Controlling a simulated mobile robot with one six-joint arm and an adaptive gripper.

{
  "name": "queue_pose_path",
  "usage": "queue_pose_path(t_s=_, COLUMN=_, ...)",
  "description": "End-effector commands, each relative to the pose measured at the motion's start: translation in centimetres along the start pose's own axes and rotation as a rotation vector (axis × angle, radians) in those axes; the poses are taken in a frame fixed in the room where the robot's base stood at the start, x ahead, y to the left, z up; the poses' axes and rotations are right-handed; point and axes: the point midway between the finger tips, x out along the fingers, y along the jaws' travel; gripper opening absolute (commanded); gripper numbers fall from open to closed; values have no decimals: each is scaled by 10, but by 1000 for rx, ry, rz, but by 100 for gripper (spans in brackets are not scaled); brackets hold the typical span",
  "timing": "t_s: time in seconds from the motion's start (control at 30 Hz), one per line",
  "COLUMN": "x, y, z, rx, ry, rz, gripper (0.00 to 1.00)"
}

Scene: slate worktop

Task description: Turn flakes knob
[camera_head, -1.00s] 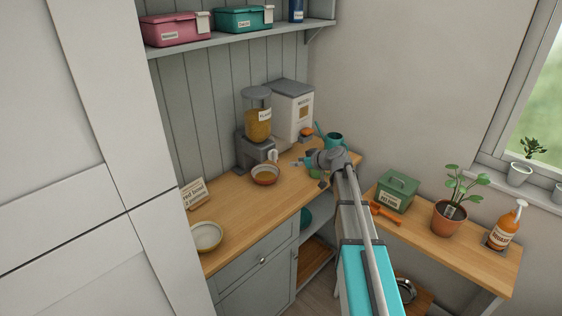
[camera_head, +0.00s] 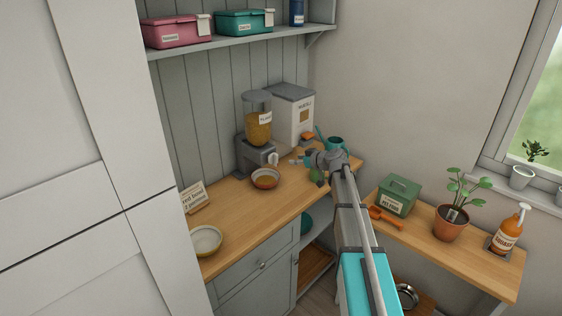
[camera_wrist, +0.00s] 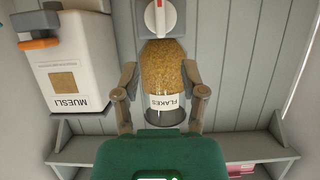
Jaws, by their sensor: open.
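The flakes dispenser (camera_head: 258,127) stands on the wooden counter against the panelled wall, a clear hopper of golden flakes on a grey base. Its white knob (camera_head: 273,159) faces outward above a red-brown bowl (camera_head: 265,179). In the wrist view, which is upside down, the round white knob (camera_wrist: 161,16) with a red mark shows at the top edge, beyond the hopper (camera_wrist: 163,68). My gripper (camera_wrist: 159,76) is open and empty, its fingers spread either side of the hopper in the picture. In the head view my gripper (camera_head: 294,161) is to the right of the knob, apart from it.
A white muesli dispenser (camera_head: 292,113) stands to the right of the flakes, with a teal watering can (camera_head: 334,144) nearby. A pale bowl (camera_head: 206,240) and a sign (camera_head: 194,196) are at the counter's left. A shelf (camera_head: 240,38) with boxes hangs above.

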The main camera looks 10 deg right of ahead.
Motion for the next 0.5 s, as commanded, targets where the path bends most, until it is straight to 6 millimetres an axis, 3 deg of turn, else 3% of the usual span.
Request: queue_pose_path(t_s=0.5, x=81, y=2, z=2, rx=0, ry=-1, rz=-1, gripper=54)
